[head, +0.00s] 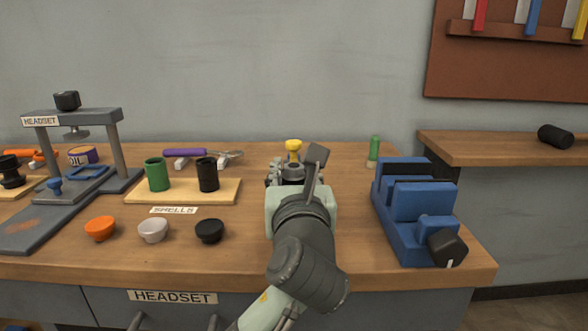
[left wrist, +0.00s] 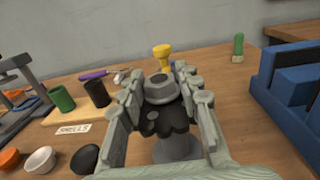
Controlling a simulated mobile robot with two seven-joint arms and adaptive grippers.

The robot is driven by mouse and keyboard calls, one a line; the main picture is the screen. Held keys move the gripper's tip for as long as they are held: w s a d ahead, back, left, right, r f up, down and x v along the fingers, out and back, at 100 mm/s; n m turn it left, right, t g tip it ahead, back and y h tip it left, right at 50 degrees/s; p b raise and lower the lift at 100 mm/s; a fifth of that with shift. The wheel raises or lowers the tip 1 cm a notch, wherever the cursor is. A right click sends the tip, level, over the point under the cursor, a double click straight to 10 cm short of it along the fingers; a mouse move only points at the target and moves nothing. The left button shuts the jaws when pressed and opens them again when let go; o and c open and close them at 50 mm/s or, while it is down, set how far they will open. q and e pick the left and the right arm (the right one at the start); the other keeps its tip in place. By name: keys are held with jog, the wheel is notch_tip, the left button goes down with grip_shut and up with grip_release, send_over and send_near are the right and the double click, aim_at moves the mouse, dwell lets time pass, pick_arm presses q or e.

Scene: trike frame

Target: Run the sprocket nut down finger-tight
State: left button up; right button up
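My left gripper (head: 292,170) is over the middle of the bench, its arm coming up from the bottom of the head view. In the left wrist view its two ribbed grey fingers (left wrist: 160,80) stand on either side of a grey nut (left wrist: 160,90) with a dark hole. Whether they touch the nut is unclear. Beneath the nut is a dark toothed sprocket (left wrist: 165,122), above a grey round post or hub (left wrist: 177,150). In the head view my gripper mostly hides the nut and sprocket. My right gripper is not in view.
A yellow-topped piece (head: 293,146) stands just behind the gripper. A shells board (head: 135,196), cups (head: 153,230) and a headset press (head: 75,117) are left.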

pick_arm(q)
jog(key=c, duration=0.5)
jog(key=shift+a+m+h, duration=0.1)
jog(key=shift+m+h, duration=0.2)
